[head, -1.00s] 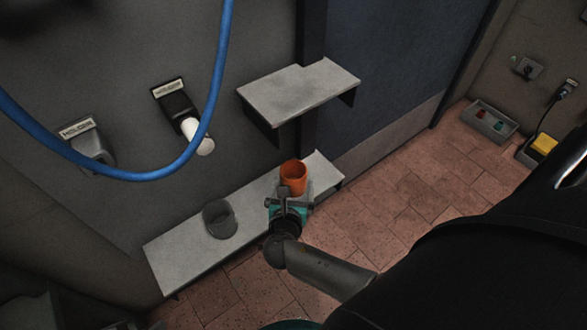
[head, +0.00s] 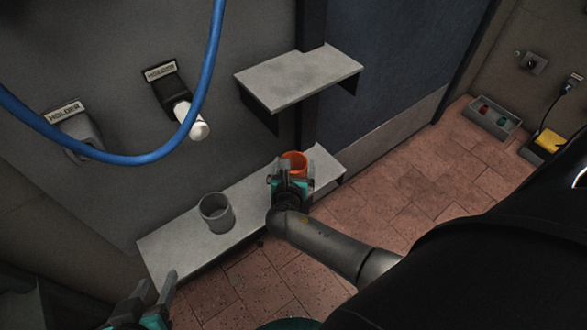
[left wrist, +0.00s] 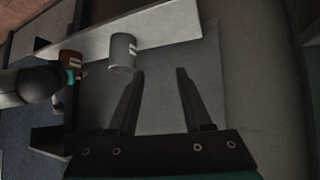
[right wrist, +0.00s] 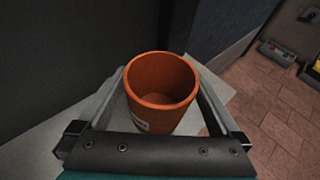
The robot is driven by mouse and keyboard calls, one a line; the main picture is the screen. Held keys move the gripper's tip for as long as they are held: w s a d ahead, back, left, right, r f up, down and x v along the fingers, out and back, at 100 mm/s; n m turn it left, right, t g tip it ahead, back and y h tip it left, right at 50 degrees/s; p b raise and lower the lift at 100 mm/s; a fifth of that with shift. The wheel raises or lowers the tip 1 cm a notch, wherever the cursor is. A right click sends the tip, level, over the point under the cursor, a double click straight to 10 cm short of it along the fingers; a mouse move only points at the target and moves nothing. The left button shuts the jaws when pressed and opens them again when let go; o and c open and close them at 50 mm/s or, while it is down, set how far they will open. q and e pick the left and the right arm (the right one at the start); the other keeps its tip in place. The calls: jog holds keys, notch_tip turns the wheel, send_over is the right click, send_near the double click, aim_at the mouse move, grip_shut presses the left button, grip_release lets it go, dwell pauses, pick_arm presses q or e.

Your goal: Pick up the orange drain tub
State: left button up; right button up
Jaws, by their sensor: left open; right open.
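The orange drain tub (head: 294,160) stands upright on the right part of the low grey shelf (head: 168,255), partly hidden behind my right gripper (head: 291,187). In the right wrist view the tub (right wrist: 161,90) is between the fingers of my right gripper, which are open on either side of it; I cannot tell whether they touch it. A white label shows low on its side. My left gripper (head: 158,296) is open and empty at the bottom left of the head view. In the left wrist view its fingers (left wrist: 160,95) point toward the low shelf.
A grey tub (head: 216,212) stands on the low shelf, left of the orange one. A higher grey shelf (head: 300,78) juts from the wall above. A blue hose (head: 110,157) hangs in front of two wall holders. A tray (head: 492,119) lies on the tiled floor far right.

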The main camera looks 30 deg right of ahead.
jog(key=shift+b+x, duration=0.45)
jog(key=shift+x, duration=0.3)
pick_arm(q)
jog(key=shift+w+d+r+t+h, duration=0.15)
jog(key=shift+d+t+h, duration=0.1)
jog(key=shift+d+t, duration=0.25)
jog(key=shift+w+d+r+t+h, duration=0.15)
jog(key=shift+w+d+t+h, duration=0.05)
jog(key=shift+d+t+h, duration=0.2)
jog(key=shift+w+d+r+t+h, duration=0.15)
jog(key=shift+d+t, duration=0.25)
jog(key=shift+d, duration=0.15)
pick_arm(e)
jog(key=shift+w+d+f, duration=0.15)
jog(key=shift+w+d, duration=0.1)
jog(key=shift+w, duration=0.1)
jog(key=c, duration=1)
pick_arm(q)
jog(key=shift+a, duration=0.2)
